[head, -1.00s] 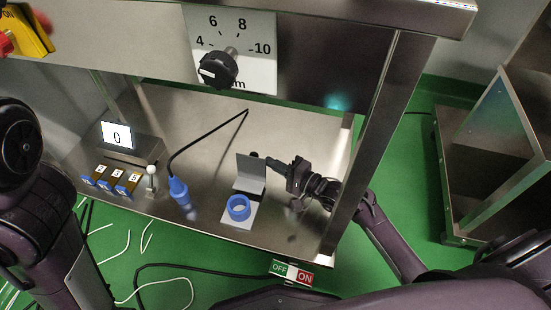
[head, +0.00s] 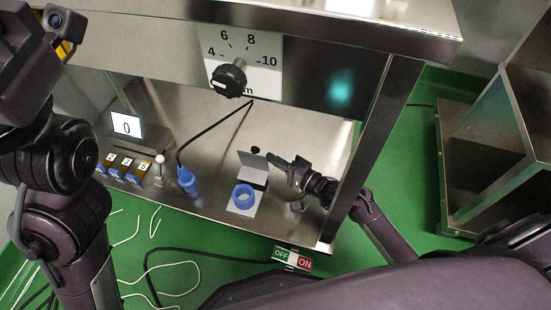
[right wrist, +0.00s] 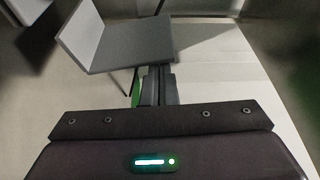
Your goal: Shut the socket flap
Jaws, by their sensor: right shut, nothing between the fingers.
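The socket is a blue ring (head: 243,191) on a pale plate (head: 238,210) on the steel shelf. Its grey flap (head: 254,175) stands raised behind the ring, bent in two panels, so the ring is uncovered. My right gripper (head: 271,157) is shut and empty. Its tips point left, close to the flap's upper right edge; contact cannot be told. In the right wrist view, the flap (right wrist: 132,45) shows just beyond the shut fingertips (right wrist: 156,72). My left arm rises at the left edge of the head view; its fingers do not show.
A blue plug (head: 187,179) with a black cable lies left of the socket. Numbered blocks (head: 126,167), a white-knobbed lever (head: 160,165) and a display (head: 127,124) stand farther left. A dial (head: 229,80) hangs above. A steel post (head: 372,150) stands right of my right gripper.

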